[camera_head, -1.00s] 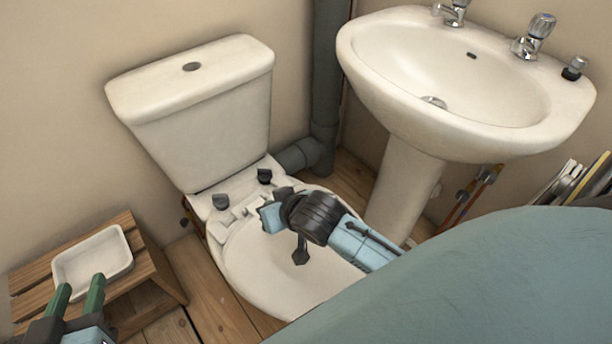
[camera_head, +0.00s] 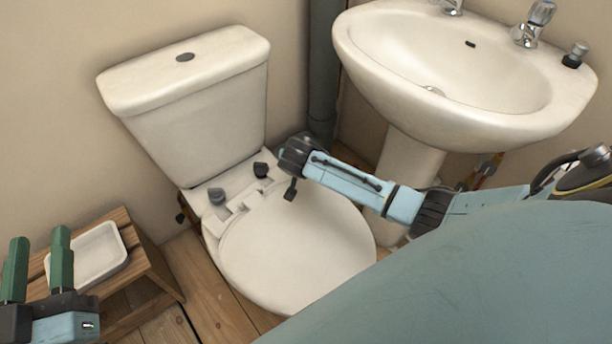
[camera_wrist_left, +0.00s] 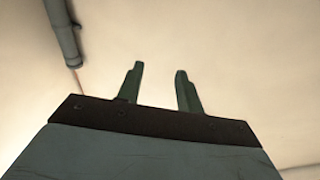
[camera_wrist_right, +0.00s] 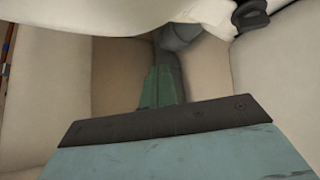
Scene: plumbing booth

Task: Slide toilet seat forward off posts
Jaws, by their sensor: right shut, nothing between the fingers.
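The white toilet seat (camera_head: 300,245) lies flat on the toilet bowl, its hinge end (camera_head: 240,203) toward the cistern. Two dark knobs, a left one (camera_head: 217,196) and a right one (camera_head: 260,170), stand just behind the hinge end. Whether the hinge is still around any posts, I cannot tell. My right arm reaches over the rear right of the seat; its wrist hides the gripper's fingers in the head view. In the right wrist view, my right gripper (camera_wrist_right: 160,72) is shut and empty. My left gripper (camera_head: 39,240) is open and empty at lower left.
The cistern (camera_head: 195,115) stands behind the seat. The washbasin (camera_head: 470,85) and its pedestal (camera_head: 408,165) are close to my right arm. A grey pipe (camera_head: 323,70) runs up the corner. A wooden stool (camera_head: 150,265) with a white tray (camera_head: 105,255) is near my left gripper.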

